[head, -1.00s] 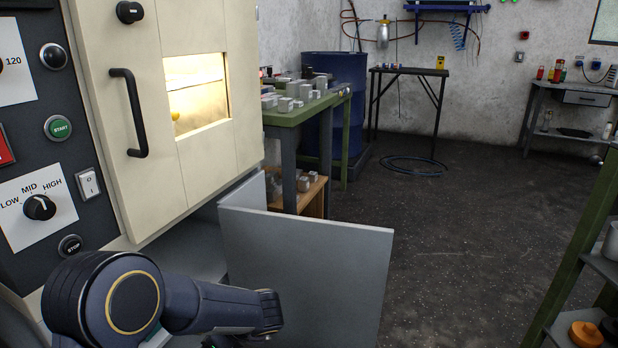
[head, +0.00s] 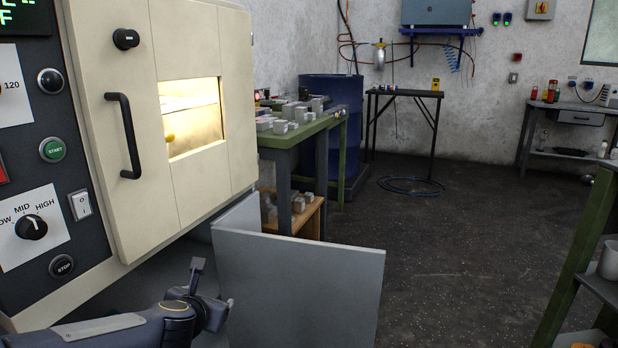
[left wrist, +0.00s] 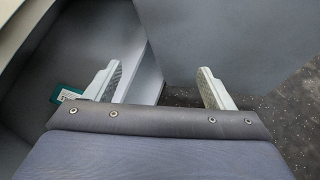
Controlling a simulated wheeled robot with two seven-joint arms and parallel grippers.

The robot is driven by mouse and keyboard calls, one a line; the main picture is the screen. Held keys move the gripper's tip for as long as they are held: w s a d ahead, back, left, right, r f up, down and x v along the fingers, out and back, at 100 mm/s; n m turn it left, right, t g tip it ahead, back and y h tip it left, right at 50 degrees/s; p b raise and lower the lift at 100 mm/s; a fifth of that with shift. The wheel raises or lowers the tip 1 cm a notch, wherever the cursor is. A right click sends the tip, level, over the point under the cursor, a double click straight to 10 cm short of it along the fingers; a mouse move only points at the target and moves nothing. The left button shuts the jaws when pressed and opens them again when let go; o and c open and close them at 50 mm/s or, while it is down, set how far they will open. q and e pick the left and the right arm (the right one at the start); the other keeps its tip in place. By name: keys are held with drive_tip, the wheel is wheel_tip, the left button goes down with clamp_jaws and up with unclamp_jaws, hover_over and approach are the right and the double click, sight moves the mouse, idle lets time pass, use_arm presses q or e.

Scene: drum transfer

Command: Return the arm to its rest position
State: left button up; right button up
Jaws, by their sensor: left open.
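My left arm comes in at the bottom left of the head view, low in front of the beige machine (head: 185,190). My left gripper (head: 213,286) is at its end, close to the near side of an open grey panel (head: 300,285). The left wrist view shows the left gripper (left wrist: 160,86) open, its two pale fingers wide apart with nothing between them. Grey panel surfaces and a strip of dark floor lie beyond the fingers. My right gripper is not in view.
The machine's door, with a black handle (head: 127,135) and a lit window (head: 192,115), is closed. A green bench (head: 290,137) with metal blocks and a blue drum (head: 350,150) stand behind. A shelf (head: 570,255) edges the right.

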use_arm(q)
drive_tip(key=s+d+r+m+h, duration=0.2)
drive_tip(key=s+r+m+h, duration=0.3)
drive_tip(key=s+m, duration=0.45)
drive_tip(key=s+a+f+m+g, duration=0.1)
drive_tip(key=s+f+m+g, duration=0.25)
drive_tip(key=s+m, duration=0.75)
drive_tip(key=s+a+f+m+g, duration=0.1)
drive_tip(key=s+f+m+g, duration=0.3)
drive_tip(key=s+m, duration=0.7)
wheel_tip(320, 180, up, 34)
drive_tip(key=t+p, duration=0.1)
drive_tip(key=p, duration=3.4)
drive_tip(key=shift+w+d+r, duration=0.15)
drive_tip(key=shift+w+d, duration=0.1)
drive_tip(key=shift+d, duration=0.1)
